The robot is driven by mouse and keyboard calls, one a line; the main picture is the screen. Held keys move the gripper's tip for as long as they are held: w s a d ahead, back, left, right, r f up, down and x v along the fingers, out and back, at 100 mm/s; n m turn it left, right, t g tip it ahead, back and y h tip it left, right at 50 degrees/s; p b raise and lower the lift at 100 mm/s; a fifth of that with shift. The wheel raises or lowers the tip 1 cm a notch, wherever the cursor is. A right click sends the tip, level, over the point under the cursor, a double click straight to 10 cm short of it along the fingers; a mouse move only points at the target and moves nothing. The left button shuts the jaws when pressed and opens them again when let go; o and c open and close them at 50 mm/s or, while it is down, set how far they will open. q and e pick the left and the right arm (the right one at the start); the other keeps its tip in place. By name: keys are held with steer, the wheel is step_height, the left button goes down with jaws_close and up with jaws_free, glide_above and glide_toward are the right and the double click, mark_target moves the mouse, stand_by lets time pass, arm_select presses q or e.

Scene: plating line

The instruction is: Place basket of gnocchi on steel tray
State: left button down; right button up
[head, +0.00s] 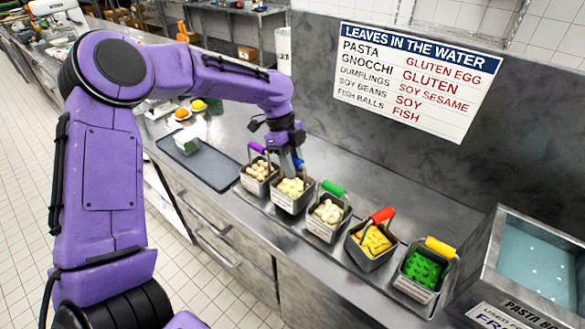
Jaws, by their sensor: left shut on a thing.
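A basket of pale yellow lumps that look like gnocchi (291,189) stands second from the left in a row of baskets on the steel counter. My left gripper (290,164) reaches down from above and is shut on its handle, which the fingers mostly hide. The basket looks upright and in line with its neighbours; I cannot tell whether it is clear of the counter. A flat dark grey tray (214,173), the only tray I see, lies left of the row. My right gripper is not in view.
A purple-handled basket (257,171) stands close on the left. Baskets with green (326,218), red (371,246) and yellow (418,272) handles stand to the right. A small white-and-green box (187,144) is on the tray's far left part; its near right part is bare. A water basin (537,262) is far right.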

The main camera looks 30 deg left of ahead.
arm_select(q)
step_height(320, 180, down, 2)
steer(key=shift+s+f, duration=0.1)
steer(key=shift+s, duration=0.05)
steer(key=c, duration=0.9)
jaws_free()
steer(key=shift+o, duration=0.2)
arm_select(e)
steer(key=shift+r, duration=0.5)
arm_select(q)
steer(key=b+v, duration=0.1)
steer(key=v, duration=1.1)
steer(key=shift+b, duration=0.35)
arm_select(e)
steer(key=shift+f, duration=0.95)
